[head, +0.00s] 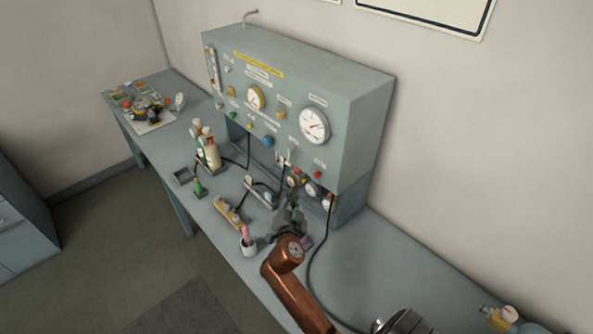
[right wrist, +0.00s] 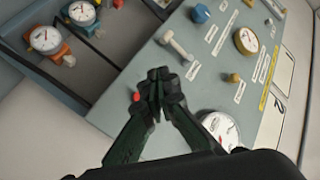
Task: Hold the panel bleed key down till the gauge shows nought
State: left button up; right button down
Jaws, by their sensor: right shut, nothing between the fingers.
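The grey panel (head: 365,130) stands on the bench against the wall. A small red key (head: 319,174) sits low on its front at the right; it also shows in the right wrist view (right wrist: 136,97), just left of my fingers. Its label is too small to read. A large white gauge (head: 314,126) with a red needle is above it, its needle off to one side; in the right wrist view the gauge (right wrist: 218,127) is partly hidden. My right gripper (right wrist: 158,76) is shut and empty in front of the panel's lower part. I cannot tell whether it touches the panel. My left gripper is out of view.
Small gauges (right wrist: 46,39) sit below the panel, near my right gripper. A black hose (head: 312,262) hangs to the bench. The bench at the right (head: 400,260) is mostly clear.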

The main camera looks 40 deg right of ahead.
aim_at(317, 174)
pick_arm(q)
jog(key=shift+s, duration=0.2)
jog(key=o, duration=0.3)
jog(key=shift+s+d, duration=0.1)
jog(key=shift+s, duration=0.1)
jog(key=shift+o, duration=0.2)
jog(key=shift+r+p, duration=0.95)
pick_arm(e)
jog(key=w+d, duration=0.1)
jog(key=d, duration=0.7)
jog(key=shift+d, duration=0.15)
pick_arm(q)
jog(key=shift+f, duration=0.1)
pick_arm(e)
jog(key=shift+d, duration=0.15)
jog(key=shift+d, duration=0.25)
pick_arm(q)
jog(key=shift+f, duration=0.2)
pick_arm(e)
jog(key=shift+d, duration=0.7)
dwell(3.8)
